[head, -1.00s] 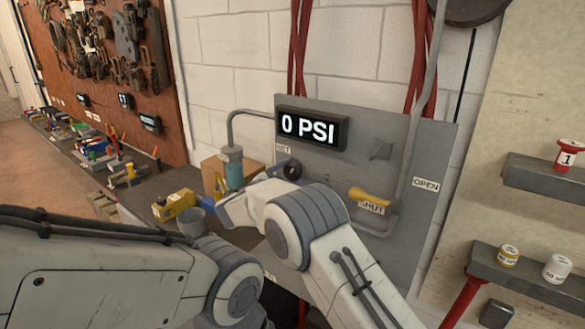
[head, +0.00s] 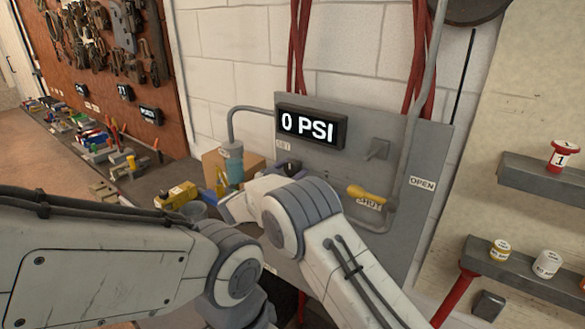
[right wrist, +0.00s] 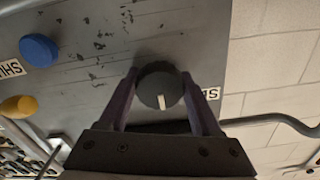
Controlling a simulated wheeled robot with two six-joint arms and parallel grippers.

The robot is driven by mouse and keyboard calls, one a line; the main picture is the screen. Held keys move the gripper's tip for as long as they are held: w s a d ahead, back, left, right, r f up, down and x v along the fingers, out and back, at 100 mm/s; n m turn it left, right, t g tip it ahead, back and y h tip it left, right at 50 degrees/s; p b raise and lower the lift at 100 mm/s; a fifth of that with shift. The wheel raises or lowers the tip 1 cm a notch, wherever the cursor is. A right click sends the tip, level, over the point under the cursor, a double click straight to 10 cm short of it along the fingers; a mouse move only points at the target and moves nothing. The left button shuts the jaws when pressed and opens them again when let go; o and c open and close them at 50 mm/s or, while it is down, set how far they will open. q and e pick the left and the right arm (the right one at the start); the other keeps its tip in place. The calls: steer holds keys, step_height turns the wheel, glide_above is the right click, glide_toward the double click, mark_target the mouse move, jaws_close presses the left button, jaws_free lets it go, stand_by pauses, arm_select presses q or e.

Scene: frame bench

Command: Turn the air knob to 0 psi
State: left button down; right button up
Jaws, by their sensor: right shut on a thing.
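The air knob (right wrist: 159,88) is a round black knob with a white pointer mark, on the grey panel (head: 400,215). In the right wrist view my right gripper (right wrist: 160,92) has its two fingers on either side of the knob, shut on it. In the head view the knob (head: 289,167) is partly hidden behind my right wrist. The display (head: 311,127) above it reads 0 PSI. The left arm crosses the lower left of the head view, but its gripper's fingers do not show.
A yellow lever (head: 367,195) sits right of the knob by a SHUT label, with an OPEN label (head: 422,184) farther right. A blue round knob (right wrist: 39,51) shows in the right wrist view. A bench with tools (head: 110,165) runs along the left wall.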

steer(key=shift+s+a+f, duration=0.1)
steer(key=shift+a+f, duration=0.1)
steer(key=shift+f, duration=0.1)
